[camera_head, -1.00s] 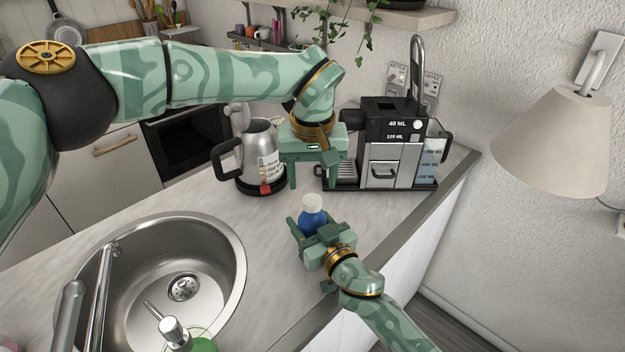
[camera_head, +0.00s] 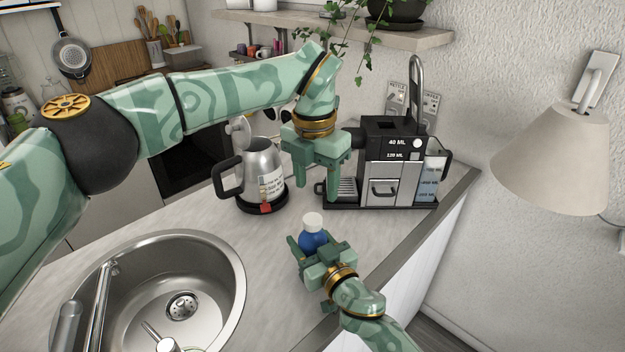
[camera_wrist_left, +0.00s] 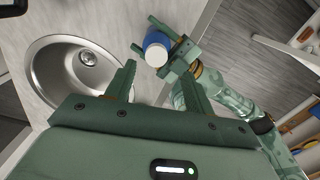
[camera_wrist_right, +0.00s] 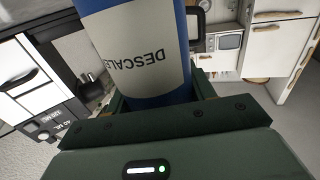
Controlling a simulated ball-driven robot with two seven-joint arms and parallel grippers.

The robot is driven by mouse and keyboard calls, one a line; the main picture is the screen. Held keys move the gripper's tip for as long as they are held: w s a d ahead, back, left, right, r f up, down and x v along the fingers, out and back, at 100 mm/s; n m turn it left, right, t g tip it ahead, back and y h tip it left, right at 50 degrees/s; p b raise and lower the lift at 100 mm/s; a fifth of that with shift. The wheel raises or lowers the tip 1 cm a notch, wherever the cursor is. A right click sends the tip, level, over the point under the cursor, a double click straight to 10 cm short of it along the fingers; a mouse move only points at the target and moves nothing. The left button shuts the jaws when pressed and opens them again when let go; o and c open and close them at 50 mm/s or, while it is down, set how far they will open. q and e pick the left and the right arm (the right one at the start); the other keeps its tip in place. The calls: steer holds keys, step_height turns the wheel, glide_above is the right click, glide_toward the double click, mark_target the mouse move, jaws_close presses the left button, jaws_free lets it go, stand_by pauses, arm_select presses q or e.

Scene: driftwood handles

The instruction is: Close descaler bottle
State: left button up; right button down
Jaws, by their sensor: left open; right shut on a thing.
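The descaler bottle (camera_head: 311,236) is blue with a white cap (camera_head: 312,220) on top. It stands upright near the counter's front edge. My right gripper (camera_head: 313,250) is shut on its body; in the right wrist view the label reading DESCAL (camera_wrist_right: 142,62) shows between the fingers. My left gripper (camera_head: 319,192) is open and empty, above and behind the bottle, fingers pointing down. In the left wrist view the white cap (camera_wrist_left: 156,55) lies beyond and between the open fingers (camera_wrist_left: 160,85), apart from them. Whether the cap is tight cannot be told.
A coffee machine (camera_head: 392,165) stands behind on the right, close to my left gripper. A steel kettle (camera_head: 262,172) stands behind on the left. A sink (camera_head: 226,268) with a faucet lies left. A lamp (camera_head: 555,160) hangs right. Counter between sink and bottle is clear.

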mark_target(312, 218)
arm_select(q)
steer(key=n, duration=0.4)
steer(key=shift+a+n, duration=0.3)
steer(key=shift+n, duration=0.1)
steer(key=shift+s+n, duration=0.15)
steer(key=shift+n, duration=1.05)
steer(key=shift+f, duration=4)
steer(key=c, duration=1)
steer(key=o, duration=1.1)
steer(key=shift+o, duration=0.2)
